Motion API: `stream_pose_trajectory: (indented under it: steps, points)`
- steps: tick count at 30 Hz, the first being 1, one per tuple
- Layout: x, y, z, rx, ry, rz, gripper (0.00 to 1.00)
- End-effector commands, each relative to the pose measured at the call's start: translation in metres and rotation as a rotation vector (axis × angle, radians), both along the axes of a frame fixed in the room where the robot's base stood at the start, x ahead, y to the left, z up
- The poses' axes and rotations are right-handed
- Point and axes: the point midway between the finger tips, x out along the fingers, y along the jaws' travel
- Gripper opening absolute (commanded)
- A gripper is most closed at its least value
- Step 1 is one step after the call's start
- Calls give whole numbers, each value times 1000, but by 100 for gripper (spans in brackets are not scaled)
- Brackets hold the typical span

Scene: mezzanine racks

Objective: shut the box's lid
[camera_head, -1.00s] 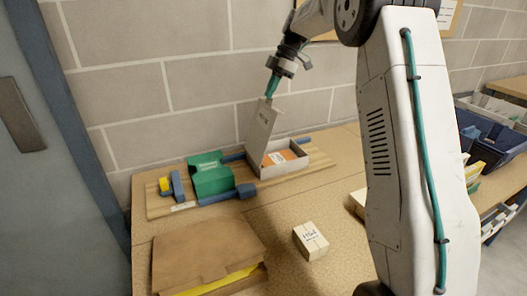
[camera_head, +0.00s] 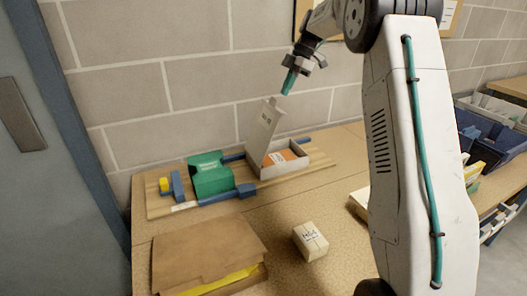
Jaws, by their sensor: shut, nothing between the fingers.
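The box (camera_head: 292,168) is a low pale grey box on the wooden board at the back of the table. Something orange with a white label lies inside it. Its lid (camera_head: 264,130) stands up on the box's left side, tilted slightly to the right at the top. My gripper (camera_head: 287,88), with teal fingers, is shut and empty. It is above and to the right of the lid's top edge, with a small gap between them in the picture.
A green box (camera_head: 210,177) and blue clamp parts (camera_head: 247,190) sit on the board (camera_head: 158,206) to the left. A brown folder (camera_head: 205,254) and a small cream box (camera_head: 310,241) lie in front. The brick wall (camera_head: 190,85) is close behind.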

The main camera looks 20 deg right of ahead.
Motion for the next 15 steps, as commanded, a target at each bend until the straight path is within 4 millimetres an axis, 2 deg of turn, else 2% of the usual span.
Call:
stream_pose_trajectory:
  steps: [15]
  points:
    - [0,-5,3,-1,-2,-1,0]
